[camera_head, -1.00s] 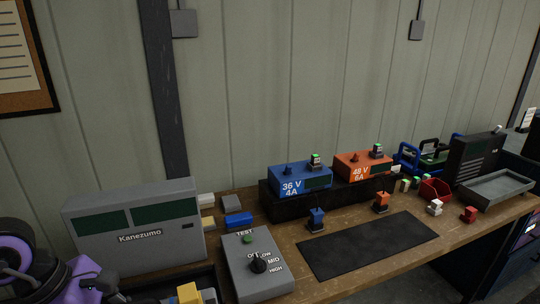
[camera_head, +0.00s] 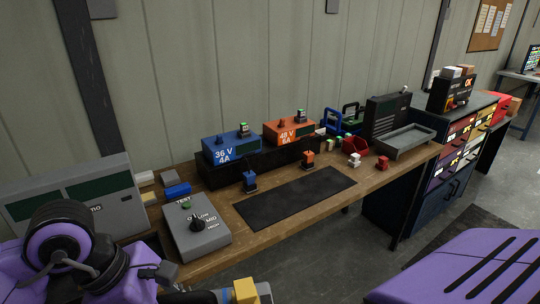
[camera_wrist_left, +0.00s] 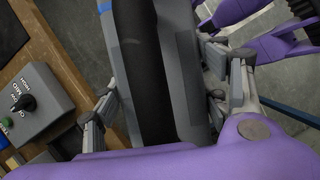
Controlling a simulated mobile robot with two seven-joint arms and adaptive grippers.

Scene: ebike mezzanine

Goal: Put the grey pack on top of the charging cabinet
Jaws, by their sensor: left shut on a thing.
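The grey pack (camera_wrist_left: 186,75) is a long grey block with a black band along it, and it fills the middle of the left wrist view. My left gripper (camera_wrist_left: 165,88) is shut on it, with one finger on each side. In the head view, a grey, yellow and blue piece (camera_head: 245,291) at the bottom edge appears to be part of the held pack; most of it is out of frame. The charging cabinet seems to be the dark blue cabinet (camera_head: 413,203) at the right, with coloured panels on its front. My right gripper is not in view.
A black box with an OK label (camera_head: 452,92) stands on the cabinet top. The wooden bench (camera_head: 287,211) holds a grey dial box (camera_head: 195,238), a black mat (camera_head: 296,197), blue and orange chargers, small packs and a grey tray (camera_head: 404,141). Grey floor (camera_head: 330,255) is open before the bench.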

